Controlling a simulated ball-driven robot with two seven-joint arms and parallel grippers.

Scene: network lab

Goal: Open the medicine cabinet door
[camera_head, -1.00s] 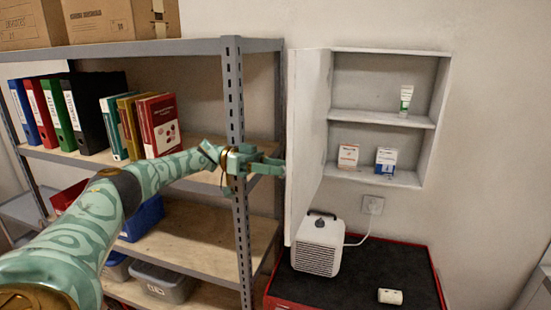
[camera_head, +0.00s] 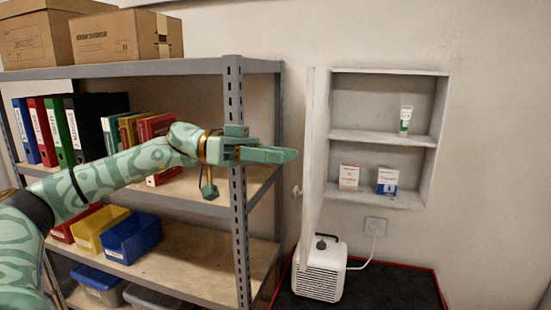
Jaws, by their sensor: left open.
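The white medicine cabinet (camera_head: 389,137) is on the wall right of centre. Its door (camera_head: 314,165) stands open at the cabinet's left side and shows nearly edge-on. A small round knob (camera_head: 297,191) shows on the door's left side. My left gripper (camera_head: 292,155) is open and empty, its fingers pointing right. It is left of the door, a little above the knob in the picture, with a narrow gap between fingertips and door. Inside the cabinet are a white and green tube (camera_head: 405,119), a white and orange box (camera_head: 349,177) and a white and blue box (camera_head: 387,181). My right gripper is not in view.
A metal shelf rack (camera_head: 235,180) with binders, books and bins stands at left, close behind my left arm. A white heater-like unit (camera_head: 318,280) sits below the door on a dark, red-edged top (camera_head: 395,285), plugged into a wall outlet (camera_head: 375,226).

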